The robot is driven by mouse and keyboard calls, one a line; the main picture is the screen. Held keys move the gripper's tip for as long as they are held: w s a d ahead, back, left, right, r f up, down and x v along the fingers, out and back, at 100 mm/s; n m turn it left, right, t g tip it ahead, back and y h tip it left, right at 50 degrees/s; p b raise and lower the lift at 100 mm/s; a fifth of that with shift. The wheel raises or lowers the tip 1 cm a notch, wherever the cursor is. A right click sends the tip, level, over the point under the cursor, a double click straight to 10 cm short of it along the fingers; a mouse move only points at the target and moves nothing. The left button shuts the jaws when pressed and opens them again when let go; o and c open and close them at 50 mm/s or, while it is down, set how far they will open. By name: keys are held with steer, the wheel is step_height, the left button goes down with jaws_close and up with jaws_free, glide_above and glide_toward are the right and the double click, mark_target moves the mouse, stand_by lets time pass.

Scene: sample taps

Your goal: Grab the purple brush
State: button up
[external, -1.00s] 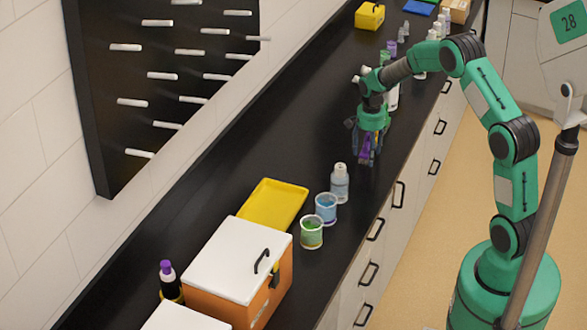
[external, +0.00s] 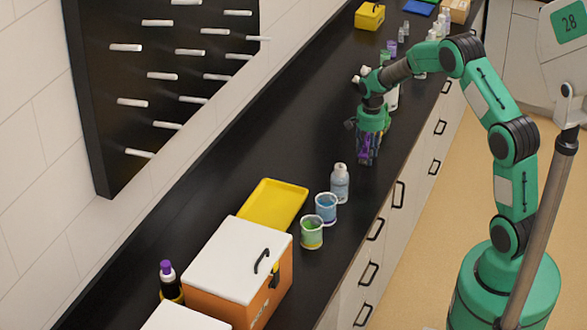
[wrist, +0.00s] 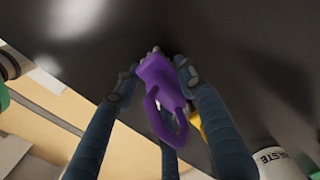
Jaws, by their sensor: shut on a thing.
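The purple brush (wrist: 160,84) shows in the wrist view between my dark blue fingers, with its looped handle toward the bottom of the picture. My gripper (wrist: 158,82) is shut on it, with fingers on its left and right sides and another partly hidden behind it. In the external view my gripper (external: 368,152) points down low over the black counter, near its front edge. The purple of the brush (external: 364,148) shows between the fingers there. I cannot tell whether the brush touches the counter.
A clear bottle (external: 340,184), a blue beaker (external: 326,208) and a green beaker (external: 311,233) stand nearer the camera. Several bottles stand behind my gripper. Bare counter (external: 270,140) lies to its left.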

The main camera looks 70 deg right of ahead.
steer(key=shift+r, duration=0.15)
steer(key=shift+r, duration=0.5)
steer(key=shift+s+a+r+p, duration=0.15)
steer(key=shift+r+p, duration=0.1)
steer(key=shift+r, duration=0.35)
steer(key=shift+s+a+r+p, duration=0.15)
steer(key=shift+r+p, duration=0.1)
steer(key=shift+r, duration=0.35)
steer(key=s+a+r+p, duration=0.1)
steer(key=s+a, duration=0.7)
steer(key=s, duration=0.4)
steer(key=shift+s+a+r+p, duration=0.15)
steer(key=shift+s+a+p, duration=0.05)
steer(key=shift+s+p, duration=0.1)
